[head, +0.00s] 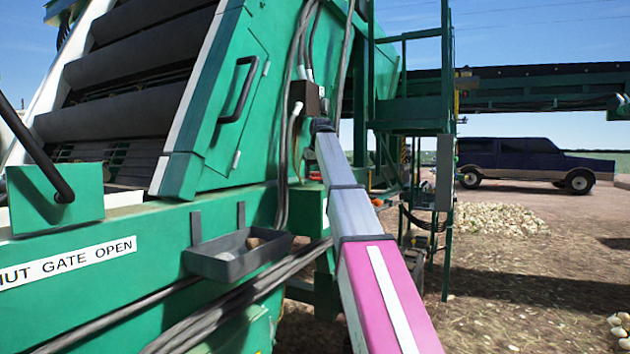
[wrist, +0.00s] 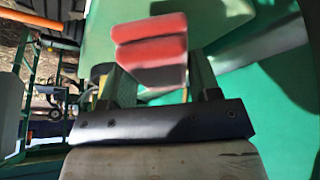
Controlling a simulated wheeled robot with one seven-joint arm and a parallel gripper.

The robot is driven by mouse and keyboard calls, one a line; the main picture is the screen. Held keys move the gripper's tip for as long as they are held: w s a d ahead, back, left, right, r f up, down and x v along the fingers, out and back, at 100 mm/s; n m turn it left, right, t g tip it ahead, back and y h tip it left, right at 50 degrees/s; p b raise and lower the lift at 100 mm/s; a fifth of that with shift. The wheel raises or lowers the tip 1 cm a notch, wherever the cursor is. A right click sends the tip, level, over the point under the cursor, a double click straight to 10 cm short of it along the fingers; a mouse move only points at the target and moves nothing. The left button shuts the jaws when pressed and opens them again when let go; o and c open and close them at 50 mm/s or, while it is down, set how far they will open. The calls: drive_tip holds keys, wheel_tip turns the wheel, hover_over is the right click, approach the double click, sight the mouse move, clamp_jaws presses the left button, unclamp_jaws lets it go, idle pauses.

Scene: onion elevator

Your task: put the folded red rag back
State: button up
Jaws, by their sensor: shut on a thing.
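I cannot make out the rag there.
A grey open tray (head: 232,262) is fixed to the machine's front, left of my arm. Cables and hoses (head: 290,130) run down the machine close to my arm. A green ladder frame (head: 447,150) stands to the right. A dark vehicle (head: 525,160) is parked beyond open ground.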

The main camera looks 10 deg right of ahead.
drive_tip(key=shift+f, duration=1.3)
drive_tip(key=shift+f, duration=0.1)
drive_tip(key=o, duration=0.8)
drive_tip(key=v, duration=1.2)
